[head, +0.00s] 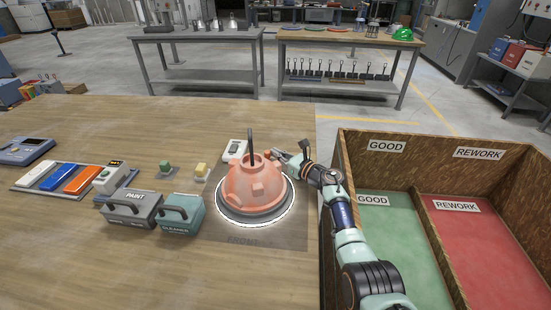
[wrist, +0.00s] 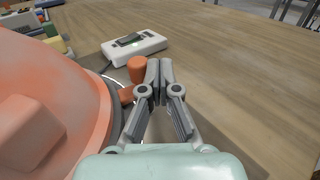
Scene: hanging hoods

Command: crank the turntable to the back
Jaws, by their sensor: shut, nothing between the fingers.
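The round grey turntable (head: 230,213) sits on the wooden bench with a pale ring around its base. A salmon-orange domed hood (head: 256,184) with block-shaped lugs and a dark upright rod stands on it; the hood fills the left of the wrist view (wrist: 60,120). A short orange peg (wrist: 137,69) stands up beside the hood's edge, with an orange piece below it. My gripper (head: 279,153) is at the hood's back right side. Its fingers (wrist: 159,68) are together and empty, just right of the peg; I cannot tell whether they touch it.
A white switch box (head: 235,149) is behind the hood. Green and yellow buttons (head: 201,170), PAINT (head: 132,213) and CLEANER (head: 181,215) holders and coloured blocks stand left. A divided GOOD/REWORK bin (head: 390,170) is right. "FRONT" is marked on the near mat. Bench behind the switch box is clear.

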